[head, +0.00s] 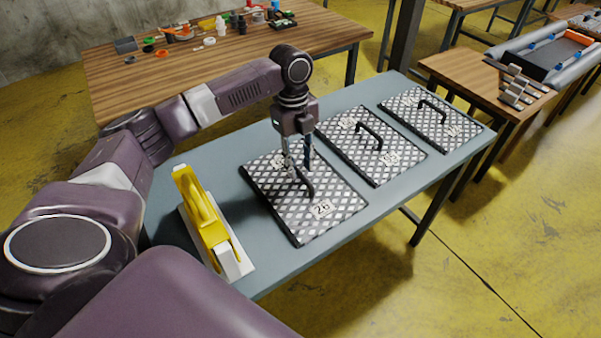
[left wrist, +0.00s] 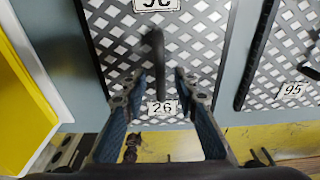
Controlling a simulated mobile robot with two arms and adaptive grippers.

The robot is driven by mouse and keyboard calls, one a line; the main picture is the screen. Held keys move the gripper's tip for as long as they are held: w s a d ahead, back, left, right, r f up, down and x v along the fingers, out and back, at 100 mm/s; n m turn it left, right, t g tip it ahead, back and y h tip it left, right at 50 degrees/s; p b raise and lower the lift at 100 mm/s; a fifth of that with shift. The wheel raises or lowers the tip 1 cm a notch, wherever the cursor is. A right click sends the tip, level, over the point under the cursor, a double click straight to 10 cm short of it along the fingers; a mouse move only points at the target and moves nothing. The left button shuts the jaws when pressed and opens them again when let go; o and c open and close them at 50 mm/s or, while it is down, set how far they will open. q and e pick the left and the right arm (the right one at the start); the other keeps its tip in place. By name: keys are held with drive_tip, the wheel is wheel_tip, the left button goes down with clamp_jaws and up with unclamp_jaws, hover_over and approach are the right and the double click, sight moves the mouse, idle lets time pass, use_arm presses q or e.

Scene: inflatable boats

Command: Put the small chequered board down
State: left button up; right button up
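Three chequered boards with black handles lie in a row on a blue-grey table (head: 270,280). The nearest board (head: 290,222) carries a "26" label and appears to lie flat. The middle board (head: 345,146) and the far board (head: 455,134) lie beyond it. My left gripper (head: 298,168) points down over the nearest board, at its handle (head: 308,186). In the left wrist view the handle (left wrist: 153,55) stands between the two parted fingers, with gaps on both sides. My right gripper is out of view.
A yellow tool with a white base (head: 207,222) stands on the table left of the nearest board. A wooden table (head: 215,65) with small parts stands behind.

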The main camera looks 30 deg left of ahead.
sight(297, 169)
use_arm(q)
wheel_tip(297, 169, up, 9)
drive_tip(key=a, duration=0.1)
drive_tip(key=shift+w+f, duration=0.2)
idle(0.4)
